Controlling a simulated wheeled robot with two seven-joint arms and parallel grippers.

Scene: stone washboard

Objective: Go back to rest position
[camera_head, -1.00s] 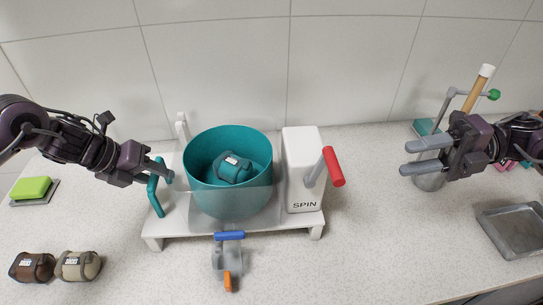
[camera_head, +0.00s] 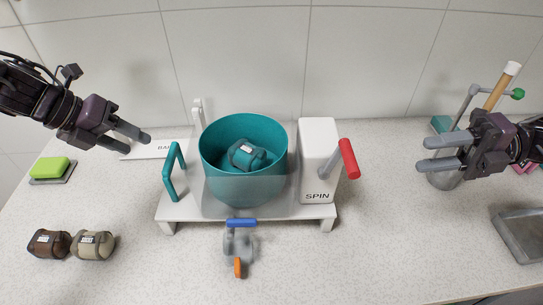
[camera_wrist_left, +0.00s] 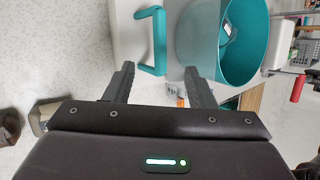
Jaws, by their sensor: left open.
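My left gripper (camera_head: 133,142) is open and empty, raised at the upper left, apart from the teal handle (camera_head: 173,170) on the washer's left side. In the left wrist view its two fingers (camera_wrist_left: 158,72) are spread with nothing between them, and the handle (camera_wrist_left: 159,42) shows beyond. My right gripper (camera_head: 425,154) is at the far right with its fingers apart and empty, in front of a grey metal container (camera_head: 446,180) that it partly hides. The teal tub (camera_head: 245,188) stands on the white washer base and holds a teal bundle (camera_head: 246,155).
A white SPIN box (camera_head: 316,170) with a red-handled crank (camera_head: 349,159) stands right of the tub. A grey tap piece (camera_head: 238,247) sits in front. Brown (camera_head: 48,243) and beige (camera_head: 92,245) bundles lie front left. A green sponge (camera_head: 51,168) and grey tray (camera_head: 522,233) flank the counter.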

